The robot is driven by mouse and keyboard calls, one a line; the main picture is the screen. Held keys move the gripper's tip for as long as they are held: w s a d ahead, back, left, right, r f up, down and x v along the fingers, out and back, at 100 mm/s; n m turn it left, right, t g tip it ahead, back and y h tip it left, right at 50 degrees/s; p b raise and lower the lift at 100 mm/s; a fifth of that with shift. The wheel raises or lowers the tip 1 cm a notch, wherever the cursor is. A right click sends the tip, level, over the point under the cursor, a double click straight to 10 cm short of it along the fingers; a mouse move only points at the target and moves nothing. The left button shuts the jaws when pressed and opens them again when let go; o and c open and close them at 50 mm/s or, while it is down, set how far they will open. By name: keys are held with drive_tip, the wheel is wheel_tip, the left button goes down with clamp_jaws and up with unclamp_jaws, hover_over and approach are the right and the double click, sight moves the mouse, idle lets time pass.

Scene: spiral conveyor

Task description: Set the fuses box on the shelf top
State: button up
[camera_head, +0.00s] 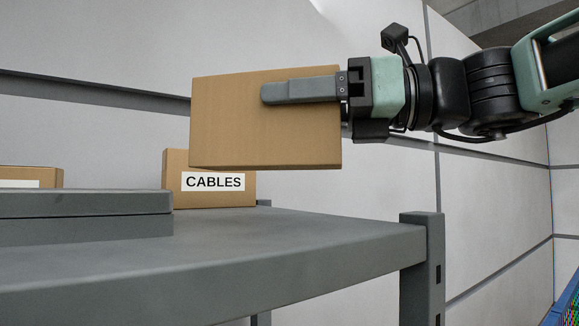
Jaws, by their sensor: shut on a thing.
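A plain brown cardboard box (240,130) is held by my gripper (300,90), which comes in from the right. One grey finger lies flat along the box's near face; the other finger is hidden behind the box. No label shows on the faces in view, so I cannot read whether it is the fuses box. The box is roughly level and hangs above the grey shelf top (290,237), apart from its surface. In the picture it overlaps the upper right part of a box labelled CABLES (211,200).
The CABLES box stands on the back of the shelf. Another brown box (50,176) is partly visible at far left, behind a raised grey slab (85,205). A shelf post (422,260) rises at the right corner. The shelf's front middle and right are bare.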

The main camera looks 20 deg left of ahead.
sight(298, 168)
drive_tip(key=shift+f+p, duration=0.45)
drive_tip(key=shift+f, duration=2.4)
drive_tip(key=o, duration=1.2)
drive_tip(key=shift+f, duration=0.1)
drive_tip(key=shift+r, duration=0.2)
drive_tip(key=d+b, duration=0.1)
drive_tip(key=d, duration=0.2)
drive_tip(key=d+b, duration=0.2)
drive_tip(key=d, duration=0.2)
drive_tip(key=w+d+b, duration=0.1)
drive_tip(key=d, duration=0.3)
drive_tip(key=shift+f, duration=0.15)
drive_tip(key=shift+d, duration=0.5)
